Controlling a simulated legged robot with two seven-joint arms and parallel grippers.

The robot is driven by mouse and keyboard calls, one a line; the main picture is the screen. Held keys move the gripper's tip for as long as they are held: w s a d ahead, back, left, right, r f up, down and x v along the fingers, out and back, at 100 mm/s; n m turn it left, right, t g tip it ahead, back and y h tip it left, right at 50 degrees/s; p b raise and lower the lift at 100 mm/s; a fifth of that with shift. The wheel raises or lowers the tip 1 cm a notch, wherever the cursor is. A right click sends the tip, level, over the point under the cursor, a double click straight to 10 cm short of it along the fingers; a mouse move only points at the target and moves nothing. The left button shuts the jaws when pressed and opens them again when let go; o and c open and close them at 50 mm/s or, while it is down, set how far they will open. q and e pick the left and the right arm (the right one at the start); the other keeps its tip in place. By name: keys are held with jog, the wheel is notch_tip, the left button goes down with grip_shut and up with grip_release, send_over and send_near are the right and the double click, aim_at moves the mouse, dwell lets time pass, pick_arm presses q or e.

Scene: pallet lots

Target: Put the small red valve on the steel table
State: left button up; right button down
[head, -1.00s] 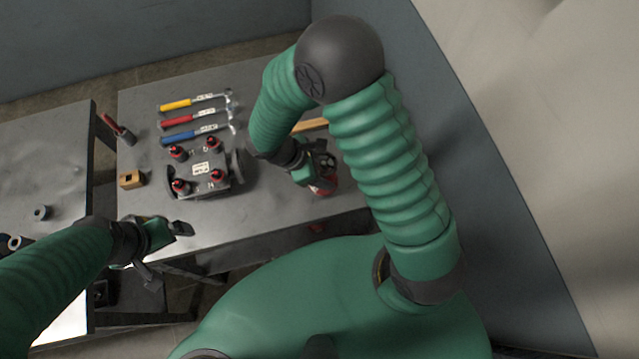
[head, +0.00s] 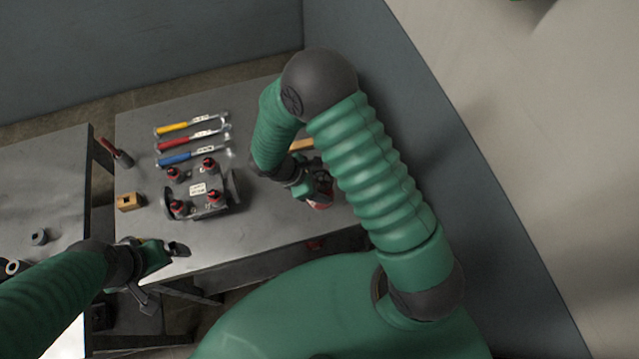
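A small red thing (head: 321,201), which looks like the small red valve, shows right at my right gripper (head: 318,186), over the right part of the steel table (head: 265,215). The gripper and arm partly cover it, and I cannot tell whether the fingers are shut on it or whether it touches the table. My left gripper (head: 165,272) is open and empty, with its fingers apart, off the table's front left edge.
A dark block with several red-topped valves (head: 200,190) stands on the table. A wooden block (head: 130,201) and a red-handled tool (head: 117,153) are at left. A second table (head: 45,170) stands further left.

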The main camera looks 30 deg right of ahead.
jog(key=shift+c, duration=1.9)
grip_release()
jog(key=shift+a, duration=0.1)
